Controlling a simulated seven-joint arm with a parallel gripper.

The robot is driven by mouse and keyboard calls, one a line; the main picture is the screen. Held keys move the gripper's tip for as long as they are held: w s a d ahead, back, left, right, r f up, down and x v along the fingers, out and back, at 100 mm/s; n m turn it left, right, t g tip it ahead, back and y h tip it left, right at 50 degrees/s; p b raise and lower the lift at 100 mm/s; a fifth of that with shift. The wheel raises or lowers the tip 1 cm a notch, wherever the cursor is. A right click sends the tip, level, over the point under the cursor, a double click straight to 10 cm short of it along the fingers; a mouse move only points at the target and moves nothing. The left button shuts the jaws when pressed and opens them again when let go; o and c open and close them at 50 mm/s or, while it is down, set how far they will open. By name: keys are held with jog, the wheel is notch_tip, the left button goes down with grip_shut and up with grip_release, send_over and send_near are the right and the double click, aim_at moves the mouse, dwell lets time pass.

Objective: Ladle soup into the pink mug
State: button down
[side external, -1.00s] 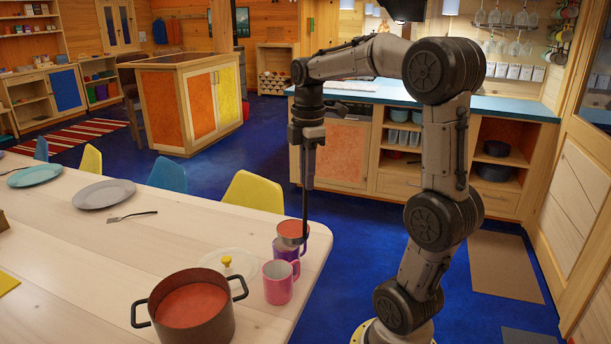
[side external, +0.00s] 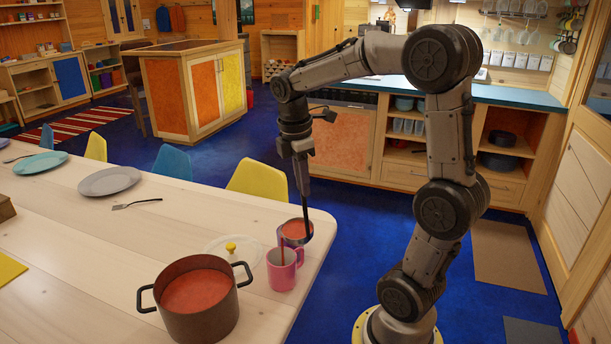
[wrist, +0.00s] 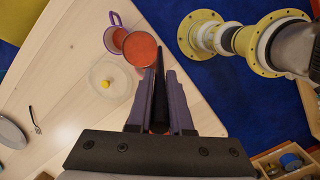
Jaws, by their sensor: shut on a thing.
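The pink mug (side external: 282,272) stands upright near the table's rounded corner. My gripper (wrist: 160,100) is shut on the dark ladle handle (side external: 307,213), which hangs down from it. The ladle bowl (side external: 296,231), holding red-orange soup, is just above and behind the pink mug, tilted towards it. A thin reddish streak (side external: 282,256) runs down from the bowl at the mug's mouth. The wrist view shows the bowl (wrist: 140,48) beside a mug with a purple-looking rim and handle; I cannot tell which mug it is. The soup pot (side external: 198,300) stands at front left.
The pot lid (side external: 231,249) with a yellow knob lies behind the pot and left of the pink mug. A fork (side external: 137,204) and a grey plate (side external: 109,181) lie farther left. Yellow and blue chairs line the far edge. The table middle is clear.

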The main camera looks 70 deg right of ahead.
jog(key=w+a+f+g+h, duration=0.5)
jog(key=w+a+f+h, duration=0.3)
jog(key=a, duration=0.4)
jog(key=shift+a+f+g+h, duration=0.35)
jog(key=shift+f+h, duration=0.35)
jog(key=shift+f, duration=0.2)
dwell(1.5)
jog(key=shift+r, duration=0.1)
jog(key=shift+r+t+y, duration=0.95)
jog(key=shift+r+y, duration=0.55)
jog(key=shift+r, duration=0.5)
jog(key=shift+r, duration=2.65)
